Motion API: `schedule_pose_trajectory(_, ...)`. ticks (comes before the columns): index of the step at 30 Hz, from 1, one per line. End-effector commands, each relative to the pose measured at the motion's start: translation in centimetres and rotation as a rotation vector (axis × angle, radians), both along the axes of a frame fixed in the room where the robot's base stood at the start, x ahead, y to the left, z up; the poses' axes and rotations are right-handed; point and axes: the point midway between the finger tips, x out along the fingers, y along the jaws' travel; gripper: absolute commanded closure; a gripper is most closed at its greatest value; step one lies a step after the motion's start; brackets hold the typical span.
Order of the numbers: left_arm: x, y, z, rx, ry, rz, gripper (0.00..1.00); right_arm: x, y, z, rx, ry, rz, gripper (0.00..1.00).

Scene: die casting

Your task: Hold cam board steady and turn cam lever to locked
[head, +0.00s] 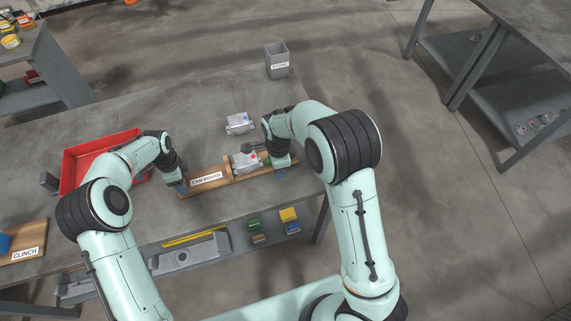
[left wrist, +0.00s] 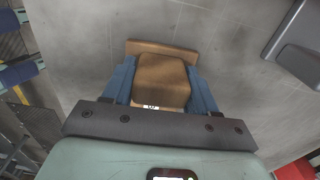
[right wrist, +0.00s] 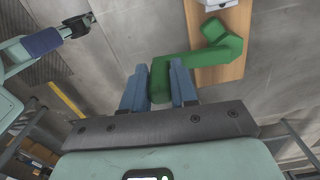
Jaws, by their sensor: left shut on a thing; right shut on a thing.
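The wooden cam board (head: 207,180), with its name label, lies on the grey table in the head view. My left gripper (head: 181,187) is at its left end; in the left wrist view its blue fingers are shut on the board's wooden block (left wrist: 160,80). The green cam lever (right wrist: 197,60) shows in the right wrist view as a bent bar over the board (right wrist: 225,72). My right gripper (right wrist: 158,88) is shut on the lever's lower end. In the head view my right gripper (head: 281,173) is at the board's right end and mostly hides the lever.
A silver casting (head: 246,162) sits on the board and another (head: 240,123) lies behind it. A red tray (head: 75,170) is left, a grey bin (head: 277,66) stands at the back, and the clinch board (head: 25,240) lies front left. Table behind the board is mostly free.

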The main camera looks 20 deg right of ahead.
Motion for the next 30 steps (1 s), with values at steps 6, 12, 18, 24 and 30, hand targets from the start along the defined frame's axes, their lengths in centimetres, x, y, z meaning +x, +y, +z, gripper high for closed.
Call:
schedule_pose_trajectory(6, 0.1, -0.3, 0.2, -0.004, -0.003, -0.001, 1.00, 0.4, 2.1, 0.0, 0.001, -0.002, -0.194, 1.00)
schedule_pose_trajectory(12, 0.1, -0.3, 0.2, -0.005, -0.002, -0.002, 1.00, 1.0, 3.3, 0.0, 0.001, -0.002, -0.348, 1.00)
schedule_pose_trajectory(18, 0.1, -0.3, 0.2, -0.005, -0.002, -0.003, 1.00, 1.5, 4.1, 0.0, 0.003, -0.003, -0.406, 1.00)
schedule_pose_trajectory(24, 0.1, -0.3, 0.2, -0.005, -0.002, -0.005, 1.00, 1.8, 4.5, 0.1, 0.003, -0.004, -0.406, 1.00)
schedule_pose_trajectory(30, 0.1, -0.4, 0.2, -0.005, -0.002, -0.007, 1.00, 1.9, 4.7, 0.1, 0.003, -0.005, -0.405, 1.00)
